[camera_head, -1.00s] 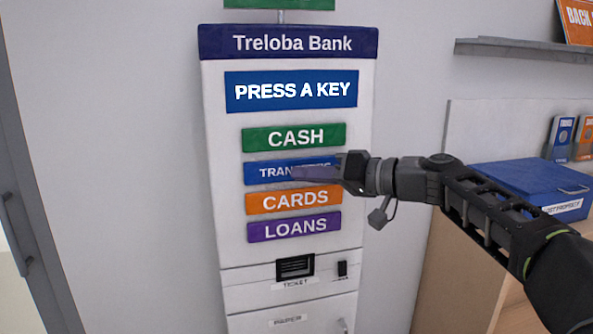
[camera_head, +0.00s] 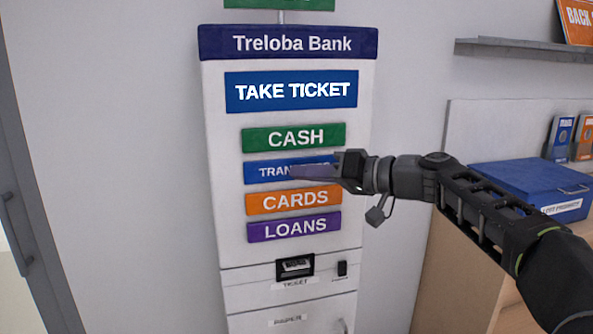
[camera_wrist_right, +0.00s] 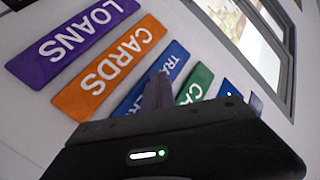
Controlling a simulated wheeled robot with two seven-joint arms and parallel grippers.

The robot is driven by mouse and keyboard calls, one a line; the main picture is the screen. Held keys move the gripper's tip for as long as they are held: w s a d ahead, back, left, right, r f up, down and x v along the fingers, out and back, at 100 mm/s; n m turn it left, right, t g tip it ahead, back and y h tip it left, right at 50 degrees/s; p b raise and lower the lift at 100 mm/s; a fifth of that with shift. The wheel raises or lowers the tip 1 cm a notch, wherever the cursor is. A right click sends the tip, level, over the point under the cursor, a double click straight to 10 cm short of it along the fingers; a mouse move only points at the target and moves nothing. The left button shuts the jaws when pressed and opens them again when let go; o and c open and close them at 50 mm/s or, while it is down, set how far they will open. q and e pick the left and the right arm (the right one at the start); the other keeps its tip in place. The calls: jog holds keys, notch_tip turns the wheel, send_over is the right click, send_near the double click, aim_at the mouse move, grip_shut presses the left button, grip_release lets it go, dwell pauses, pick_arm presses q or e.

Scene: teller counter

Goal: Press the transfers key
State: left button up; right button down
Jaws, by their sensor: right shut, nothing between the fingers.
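The blue transfers key (camera_head: 266,172) is on the white Treloba Bank machine (camera_head: 220,200), between the green cash key (camera_head: 293,138) and the orange cards key (camera_head: 293,201). My right gripper (camera_head: 300,171) is shut and empty, with its fingertips over the key and hiding the right part of its label. The screen (camera_head: 291,91) reads "TAKE TICKET". In the right wrist view the shut fingers (camera_wrist_right: 158,92) reach to the transfers key (camera_wrist_right: 172,62); whether they touch it is hard to tell. My left gripper is not in view.
The purple loans key (camera_head: 294,226) is below the cards key. The ticket slot (camera_head: 295,266) is lower on the machine. A blue box (camera_head: 530,190) stands on the counter at the right, beneath a grey shelf (camera_head: 520,49).

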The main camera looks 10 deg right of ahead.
jog(key=shift+s+f+b, duration=0.15)
jog(key=shift+s+b, duration=0.15)
jog(key=shift+b, duration=0.15)
jog(key=shift+s+b, duration=0.35)
jog(key=shift+s, duration=0.2)
jog(key=s+b, duration=0.3)
jog(key=s, duration=0.2)
jog(key=shift+d+b, duration=0.2)
jog(key=shift+b, duration=0.1)
dwell(0.4)
